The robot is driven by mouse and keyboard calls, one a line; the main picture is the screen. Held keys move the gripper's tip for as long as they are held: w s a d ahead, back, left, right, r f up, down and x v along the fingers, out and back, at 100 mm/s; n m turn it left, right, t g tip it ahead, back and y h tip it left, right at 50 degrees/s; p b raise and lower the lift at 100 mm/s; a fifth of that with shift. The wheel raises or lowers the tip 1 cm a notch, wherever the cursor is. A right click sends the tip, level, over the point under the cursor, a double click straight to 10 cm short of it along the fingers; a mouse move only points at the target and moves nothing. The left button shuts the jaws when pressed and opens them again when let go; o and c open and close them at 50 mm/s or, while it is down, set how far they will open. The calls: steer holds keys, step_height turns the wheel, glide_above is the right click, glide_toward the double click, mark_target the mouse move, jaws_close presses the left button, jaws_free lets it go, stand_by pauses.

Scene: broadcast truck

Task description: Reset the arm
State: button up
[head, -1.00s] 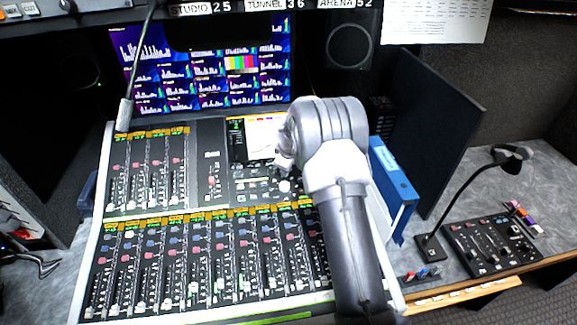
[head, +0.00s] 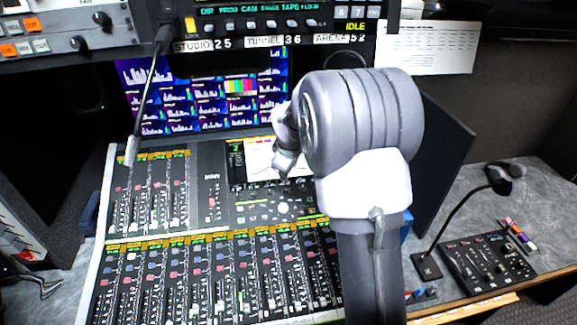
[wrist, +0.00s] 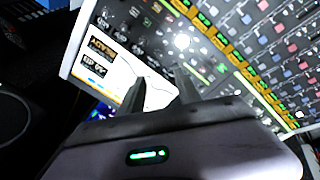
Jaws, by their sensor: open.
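My arm rises from the bottom right of the head view, bent at a large grey joint in front of the mixing console (head: 205,237). My gripper (wrist: 160,90) shows in the wrist view with its two dark fingers apart and nothing between them. The fingers are over or near the console's small screen (wrist: 110,62); I cannot tell the exact gap. In the head view the fingers are hidden or too small to make out beside the arm's wrist part.
A gooseneck microphone (head: 133,150) stands at the console's upper left. Monitors (head: 200,95) and a rack (head: 270,22) are behind. At right are a dark panel (head: 440,150), a gooseneck lamp (head: 465,215) and a small control box (head: 487,262) on the grey desk.

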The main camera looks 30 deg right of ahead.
stand_by(0.3)
steer(key=s+a+r+m+y+b, duration=0.1)
steer(key=s+a+r+m+b, duration=0.2)
steer(key=s+a+r, duration=0.35)
steer(key=s+a+r+m+y+b, duration=0.1)
steer(key=s+a+r+m+b, duration=0.2)
steer(key=s+a, duration=0.65)
steer(key=s+a+f+m+y+b, duration=0.1)
steer(key=s+a+f+m, duration=0.1)
steer(key=s, duration=0.7)
steer(key=s+a+f+m+t+y, duration=0.1)
steer(key=s+a+m, duration=0.1)
steer(key=s, duration=0.6)
steer(key=shift+s+f+m+b, duration=0.35)
steer(key=shift+f+m, duration=0.05)
steer(key=shift+m, duration=0.3)
steer(key=shift+a, duration=0.1)
